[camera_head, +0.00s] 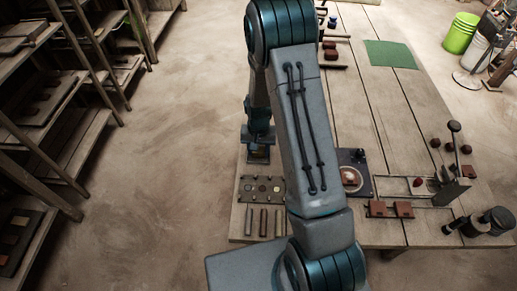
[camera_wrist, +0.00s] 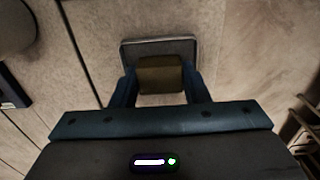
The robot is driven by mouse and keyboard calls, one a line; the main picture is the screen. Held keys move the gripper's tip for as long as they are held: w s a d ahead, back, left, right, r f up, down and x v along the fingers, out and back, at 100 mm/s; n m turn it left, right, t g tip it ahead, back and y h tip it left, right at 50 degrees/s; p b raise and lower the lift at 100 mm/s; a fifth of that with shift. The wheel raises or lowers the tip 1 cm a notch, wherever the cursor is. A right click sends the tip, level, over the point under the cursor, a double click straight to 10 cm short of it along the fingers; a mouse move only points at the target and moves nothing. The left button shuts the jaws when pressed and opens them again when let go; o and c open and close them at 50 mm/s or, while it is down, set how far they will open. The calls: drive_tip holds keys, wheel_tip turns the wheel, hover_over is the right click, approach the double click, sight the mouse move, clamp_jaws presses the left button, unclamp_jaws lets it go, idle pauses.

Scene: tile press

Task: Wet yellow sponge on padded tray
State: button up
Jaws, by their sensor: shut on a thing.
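My gripper (camera_wrist: 161,88) is shut on the sponge (camera_wrist: 160,74), a dull yellow-brown block between its two blue fingers. In the head view my gripper (camera_head: 258,143) is at the table's left edge, directly over the small dark tray (camera_head: 258,159). The sponge is barely visible there, and any wetness cannot be made out.
A dark plate with a bowl (camera_head: 352,178) is to the right, partly behind my arm. A lever press (camera_head: 453,188) stands farther right. Shelves (camera_head: 50,100) line the left.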

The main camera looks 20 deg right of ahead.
idle(0.3)
drive_tip(key=shift+r+p, duration=2.05)
drive_tip(key=shift+r, duration=1.45)
